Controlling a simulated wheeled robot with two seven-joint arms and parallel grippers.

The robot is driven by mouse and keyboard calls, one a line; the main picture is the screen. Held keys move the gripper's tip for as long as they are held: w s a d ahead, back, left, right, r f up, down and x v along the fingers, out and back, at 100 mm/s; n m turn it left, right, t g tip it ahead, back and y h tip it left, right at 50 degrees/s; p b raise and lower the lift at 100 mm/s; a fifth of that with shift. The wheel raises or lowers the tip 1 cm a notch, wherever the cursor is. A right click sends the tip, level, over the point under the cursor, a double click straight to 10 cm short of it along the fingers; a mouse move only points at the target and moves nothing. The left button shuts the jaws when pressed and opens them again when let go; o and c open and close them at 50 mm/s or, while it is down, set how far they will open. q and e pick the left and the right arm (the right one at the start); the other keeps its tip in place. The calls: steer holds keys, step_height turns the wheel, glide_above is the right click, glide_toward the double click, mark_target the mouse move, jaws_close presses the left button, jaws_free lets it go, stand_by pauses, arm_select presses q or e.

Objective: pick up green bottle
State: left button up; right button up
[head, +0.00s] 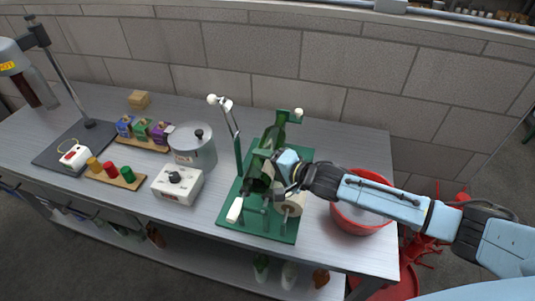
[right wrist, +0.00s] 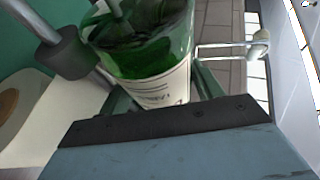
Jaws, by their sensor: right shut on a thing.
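The green bottle (head: 259,173) is dark green glass. It lies tilted in a green stand (head: 290,238) with posts and white-knobbed levers on the workbench. My right gripper (head: 277,166) reaches in from the right and is shut on the bottle, partly covering it. In the right wrist view the bottle (right wrist: 150,55) shows large and close, with a white printed label low on its side. Its ends are cut off or hidden there. The fingertips are hard to see. My left gripper is not in view.
A white roll (head: 291,204) sits at the stand's right side. A red bowl (head: 352,212) stands under my right forearm. A metal pot (head: 193,146) and a white box with a knob (head: 177,184) are to the left. Bottles lie on the lower shelf.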

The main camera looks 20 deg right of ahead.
steer(key=c, duration=0.7)
steer(key=shift+w+r, duration=0.1)
steer(key=shift+r, duration=0.15)
jaws_close()
steer(key=shift+r, duration=0.1)
